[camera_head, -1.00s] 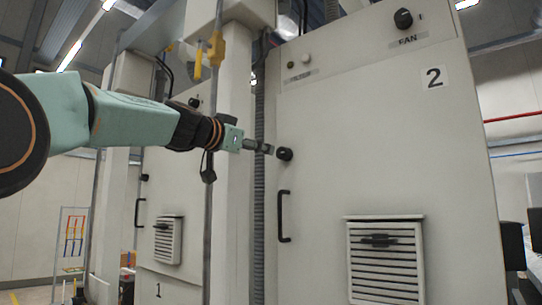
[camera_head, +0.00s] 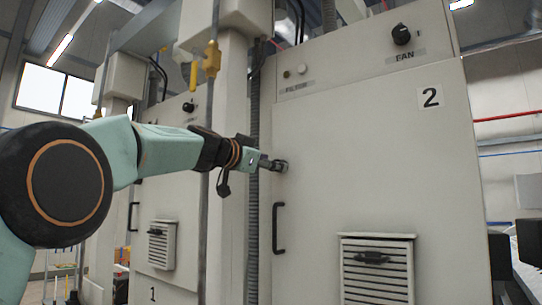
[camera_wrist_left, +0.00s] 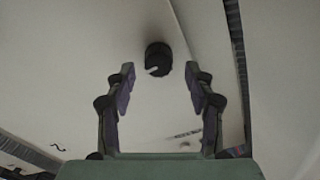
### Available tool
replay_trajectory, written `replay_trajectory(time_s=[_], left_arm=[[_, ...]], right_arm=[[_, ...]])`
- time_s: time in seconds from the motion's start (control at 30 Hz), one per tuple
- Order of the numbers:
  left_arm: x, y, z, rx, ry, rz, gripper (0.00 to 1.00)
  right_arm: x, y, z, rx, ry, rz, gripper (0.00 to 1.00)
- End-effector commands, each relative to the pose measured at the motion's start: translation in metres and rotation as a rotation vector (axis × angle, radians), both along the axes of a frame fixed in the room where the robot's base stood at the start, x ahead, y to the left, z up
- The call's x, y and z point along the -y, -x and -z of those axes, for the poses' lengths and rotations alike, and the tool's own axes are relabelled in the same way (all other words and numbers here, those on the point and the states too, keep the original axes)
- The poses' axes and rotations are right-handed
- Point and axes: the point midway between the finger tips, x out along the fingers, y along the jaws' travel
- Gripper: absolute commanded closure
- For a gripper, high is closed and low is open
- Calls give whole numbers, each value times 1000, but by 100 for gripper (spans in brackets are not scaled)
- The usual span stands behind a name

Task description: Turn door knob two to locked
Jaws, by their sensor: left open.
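Door knob two (camera_wrist_left: 158,58) is a round black knob with a white mark on the pale door of cabinet 2 (camera_head: 385,140). In the left wrist view it sits between and slightly beyond my two fingertips, with space on both sides. The white mark points toward the lower left. My left gripper (camera_wrist_left: 160,76) is open and empty, facing the door. In the head view my left gripper (camera_head: 274,163) reaches in from the left and largely covers the knob. My right gripper is not in view.
A black door handle (camera_head: 278,229) stands below the knob, and a louvred vent (camera_head: 377,270) is to the lower right. The FAN switch (camera_head: 401,35) is high on the panel. A grey conduit (camera_head: 252,215) and a post run beside the door.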

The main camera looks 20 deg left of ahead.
Motion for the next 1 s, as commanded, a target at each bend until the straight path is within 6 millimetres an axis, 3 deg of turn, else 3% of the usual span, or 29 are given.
replay_trajectory(time_s=[0.43,1.0], left_arm=[[3,-6,2,-1,0,0,46],[2,-6,1,-1,1,-1,94]], right_arm=[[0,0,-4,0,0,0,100],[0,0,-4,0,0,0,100]])
